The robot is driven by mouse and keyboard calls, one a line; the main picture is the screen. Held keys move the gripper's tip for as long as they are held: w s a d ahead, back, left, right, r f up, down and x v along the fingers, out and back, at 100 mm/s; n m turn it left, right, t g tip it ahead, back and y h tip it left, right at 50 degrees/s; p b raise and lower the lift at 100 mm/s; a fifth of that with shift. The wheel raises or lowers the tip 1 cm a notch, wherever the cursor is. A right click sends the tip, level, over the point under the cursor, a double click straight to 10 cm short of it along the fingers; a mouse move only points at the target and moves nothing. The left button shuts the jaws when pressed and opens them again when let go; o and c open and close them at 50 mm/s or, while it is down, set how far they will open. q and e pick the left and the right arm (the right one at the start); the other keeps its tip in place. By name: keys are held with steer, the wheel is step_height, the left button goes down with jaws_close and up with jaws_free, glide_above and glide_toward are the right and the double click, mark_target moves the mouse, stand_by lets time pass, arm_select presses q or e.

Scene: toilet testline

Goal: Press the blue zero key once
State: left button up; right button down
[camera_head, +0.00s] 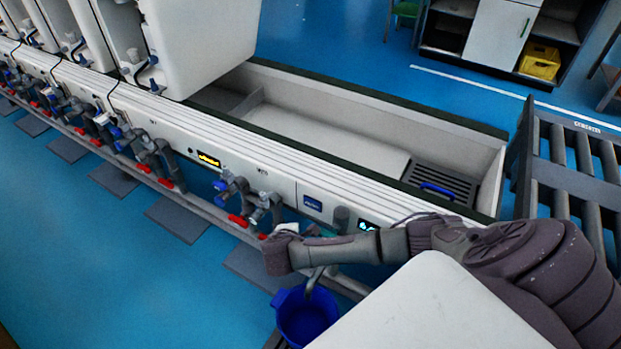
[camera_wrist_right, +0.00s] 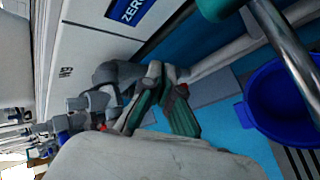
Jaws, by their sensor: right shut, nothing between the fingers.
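The blue zero key (camera_head: 312,204) is a small blue rectangle on the white front panel of the test line. In the right wrist view the blue key (camera_wrist_right: 130,10), lettered ZERO, is at the top edge and partly cut off. My right arm reaches in from the right in the head view, and its wrist hides part of the gripper. My right gripper (camera_wrist_right: 160,76) is shut and empty, with dark green finger pads, below the key in the wrist picture and apart from it. My left gripper is not in view.
Pipes and valves with red and blue handles (camera_head: 240,200) line the panel near the key. A blue bucket (camera_head: 306,315) stands below; it also shows in the wrist view (camera_wrist_right: 285,105). A long trough (camera_head: 330,135) lies behind the panel. White cisterns (camera_head: 205,40) stand at left.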

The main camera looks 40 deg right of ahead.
mark_target(312, 204)
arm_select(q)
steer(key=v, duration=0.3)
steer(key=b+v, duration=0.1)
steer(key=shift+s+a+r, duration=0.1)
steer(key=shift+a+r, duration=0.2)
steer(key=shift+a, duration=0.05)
arm_select(e)
steer(key=w+d, duration=0.2)
steer(key=d, duration=0.4)
steer(key=shift+w, duration=0.25)
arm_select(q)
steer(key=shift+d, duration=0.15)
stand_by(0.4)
arm_select(e)
steer(key=shift+w+d+f, duration=0.1)
steer(key=shift+w+d, duration=0.05)
steer(key=shift+d, duration=0.2)
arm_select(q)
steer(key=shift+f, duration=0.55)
